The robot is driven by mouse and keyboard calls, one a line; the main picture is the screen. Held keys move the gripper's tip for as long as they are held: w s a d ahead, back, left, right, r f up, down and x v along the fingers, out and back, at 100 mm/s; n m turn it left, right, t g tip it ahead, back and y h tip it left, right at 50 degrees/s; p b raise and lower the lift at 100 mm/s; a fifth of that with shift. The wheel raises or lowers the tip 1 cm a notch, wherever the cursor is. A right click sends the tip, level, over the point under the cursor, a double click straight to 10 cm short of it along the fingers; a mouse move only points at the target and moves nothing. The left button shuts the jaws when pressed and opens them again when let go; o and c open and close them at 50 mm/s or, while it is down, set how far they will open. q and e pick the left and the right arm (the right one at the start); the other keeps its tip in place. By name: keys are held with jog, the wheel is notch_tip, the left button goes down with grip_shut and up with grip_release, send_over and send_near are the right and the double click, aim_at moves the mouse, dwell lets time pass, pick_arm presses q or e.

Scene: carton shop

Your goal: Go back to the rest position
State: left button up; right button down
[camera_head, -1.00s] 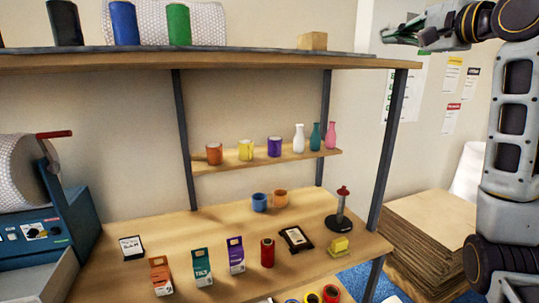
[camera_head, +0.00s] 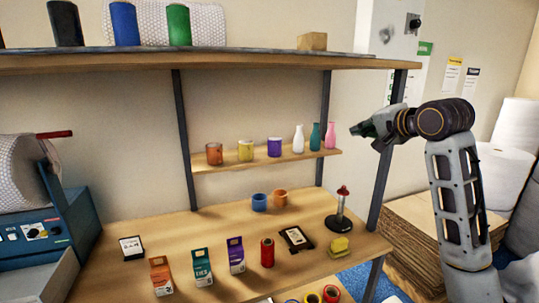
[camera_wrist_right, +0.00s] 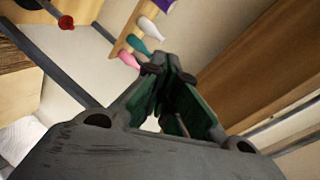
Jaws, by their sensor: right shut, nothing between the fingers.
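My right gripper (camera_head: 362,129) is in the head view, at the right end of the shelving unit, in front of its right post. Its fingers point left toward the vases on the small middle shelf, apart from the pink vase (camera_head: 330,135). In the right wrist view the right gripper (camera_wrist_right: 168,68) has its fingertips together with nothing between them. The pink vase also shows past the fingers in the right wrist view (camera_wrist_right: 129,60). My left gripper is not in view.
The workbench (camera_head: 190,235) carries several cartons, mugs, a red can (camera_head: 267,253) and a stamp-like stand (camera_head: 340,215). The upper shelf (camera_head: 250,61) runs above. Stacked cardboard (camera_head: 405,215) and white rolls (camera_head: 503,175) stand at the right.

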jog(key=s+a+f+n+g+h, duration=0.1)
jog(key=s+f+n+g, duration=0.15)
jog(key=f, duration=0.85)
jog(key=s+a+f+n+g, duration=0.15)
jog(key=s+f, duration=0.25)
jog(key=f, duration=0.8)
jog(key=s+a+f+n+g+h, duration=0.1)
jog(key=s+f+n, duration=0.15)
jog(key=f, duration=0.85)
jog(key=s+f+n+g+h, duration=0.1)
jog(key=s+f+n+g, duration=0.2)
jog(key=s+f, duration=0.85)
jog(key=s+f+n+g+h, duration=0.1)
jog(key=s+f+n+g, duration=0.15)
jog(key=s+f, duration=0.95)
jog(key=s+f+g, duration=0.1)
jog(key=s+f, duration=0.2)
jog(key=f, duration=1.2)
jog(key=s+f, duration=0.3)
jog(key=f, duration=1.2)
jog(key=s+d+f, duration=0.2)
jog(key=s+f, duration=0.7)
jog(key=s, duration=0.2)
jog(key=s+d+f+g, duration=0.1)
jog(key=s+d+f, duration=0.1)
jog(key=s+f, duration=0.8)
jog(key=shift+s+f+n, duration=0.25)
jog(key=shift+s+n, duration=0.15)
jog(key=shift+s, duration=0.1)
